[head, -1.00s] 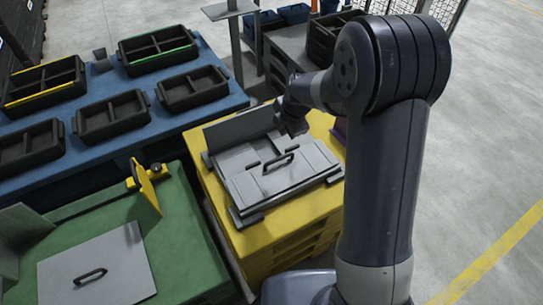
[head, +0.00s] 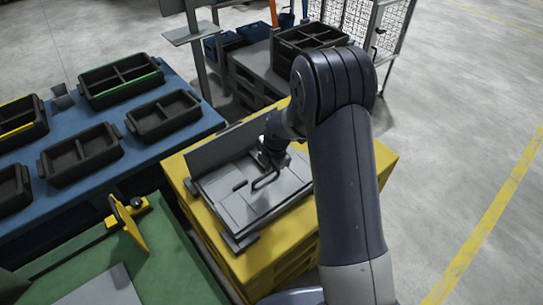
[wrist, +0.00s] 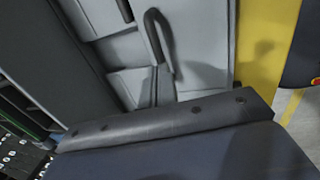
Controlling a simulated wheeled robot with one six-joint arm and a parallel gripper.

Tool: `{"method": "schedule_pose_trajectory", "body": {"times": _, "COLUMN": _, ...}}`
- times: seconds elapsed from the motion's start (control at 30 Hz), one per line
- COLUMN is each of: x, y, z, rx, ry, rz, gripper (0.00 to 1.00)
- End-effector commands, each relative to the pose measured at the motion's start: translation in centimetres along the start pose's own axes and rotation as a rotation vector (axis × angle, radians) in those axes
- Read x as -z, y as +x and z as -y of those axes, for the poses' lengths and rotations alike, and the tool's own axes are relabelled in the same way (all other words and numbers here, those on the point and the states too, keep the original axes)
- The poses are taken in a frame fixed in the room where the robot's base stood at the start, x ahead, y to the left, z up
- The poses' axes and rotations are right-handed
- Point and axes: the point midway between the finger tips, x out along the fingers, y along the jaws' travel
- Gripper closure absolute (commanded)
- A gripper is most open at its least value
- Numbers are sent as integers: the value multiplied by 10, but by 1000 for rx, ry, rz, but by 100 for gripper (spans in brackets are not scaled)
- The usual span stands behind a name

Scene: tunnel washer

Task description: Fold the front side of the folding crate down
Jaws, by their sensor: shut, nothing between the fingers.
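The grey folding crate (head: 232,203) lies mostly flat on a yellow stand in the head view. One long side (head: 222,146) stands up along its far edge. The panels in front of it lie flat, and one carries a dark handle (head: 264,182). My gripper (head: 272,160) is shut and empty, over the crate just beyond the handle. I cannot tell if it touches a panel. In the wrist view, the handle (wrist: 158,42) and grey panels (wrist: 205,45) show close up, while a dark part of my wrist fills the bottom and the fingertips are not clear.
The yellow stand (head: 255,258) has bare top around the crate. A green table (head: 95,262) with a yellow clamp-like fixture (head: 130,222) is at the lower left. A blue table (head: 115,165) with black trays stands behind. Open floor lies right.

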Motion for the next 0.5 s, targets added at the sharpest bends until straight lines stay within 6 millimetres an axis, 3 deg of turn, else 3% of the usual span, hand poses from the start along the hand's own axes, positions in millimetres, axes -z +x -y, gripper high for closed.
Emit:
{"method": "schedule_pose_trajectory", "body": {"times": 0.2, "x": 0, "y": 23, "z": 0, "rx": 0, "ry": -1, "rz": 0, "gripper": 100}}
{"method": "schedule_pose_trajectory", "body": {"times": 0.5, "x": 0, "y": 30, "z": 0, "rx": -1, "ry": -1, "rz": 1, "gripper": 100}}
